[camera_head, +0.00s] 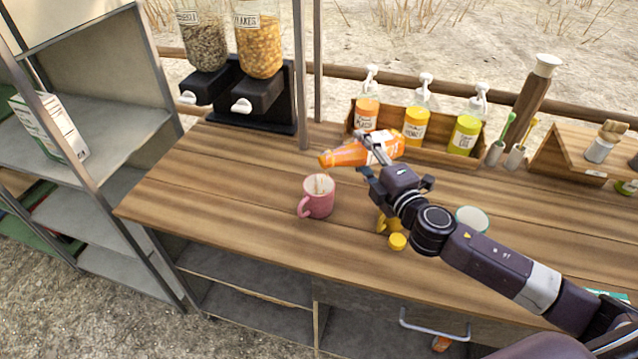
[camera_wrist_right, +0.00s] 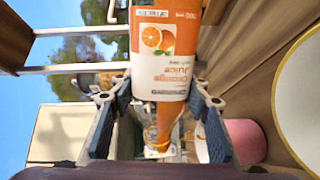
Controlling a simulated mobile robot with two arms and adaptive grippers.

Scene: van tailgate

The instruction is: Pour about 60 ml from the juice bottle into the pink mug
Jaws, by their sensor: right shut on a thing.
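The orange juice bottle (camera_head: 350,154) is held nearly level above the counter, its neck pointing left and slightly down. My right gripper (camera_head: 378,167) is shut on it; the labelled bottle (camera_wrist_right: 164,60) lies between the fingers (camera_wrist_right: 158,100) in the right wrist view. The pink mug (camera_head: 318,203) stands upright on the counter, its handle at the left. The bottle's mouth is above the mug's rim and apart from it. A thin streak shows at the mug's opening, but I cannot tell whether it is juice flowing. The mug's level is unclear. My left gripper is out of view.
A white-rimmed round vessel (camera_head: 472,219) is beside my right arm. Pump bottles (camera_head: 416,126) stand in a wooden box behind. Cereal dispensers (camera_head: 258,45) stand back left. The counter left of the mug is clear.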

